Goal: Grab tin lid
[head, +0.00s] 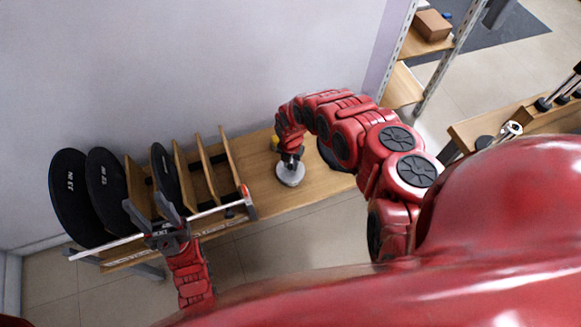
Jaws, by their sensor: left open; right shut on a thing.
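The tin lid (290,174) appears to be the small, round, pale grey thing on the wooden bench. My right gripper (290,159) points down at its middle and is shut on it. The fingertips and the exact grip are too small to make out. I cannot tell whether a tin is under the lid. My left gripper (157,211) is open at the front of the wooden rack, its fingers pointing up near the black discs. It is well to the left of the lid.
The rack (209,163) has wooden dividers and holds several black discs (72,195). A white rail (110,246) runs along its front. A small yellow thing (275,142) stands behind the lid. The bench (262,192) is bare between rack and lid. Shelving (428,45) stands at the back right.

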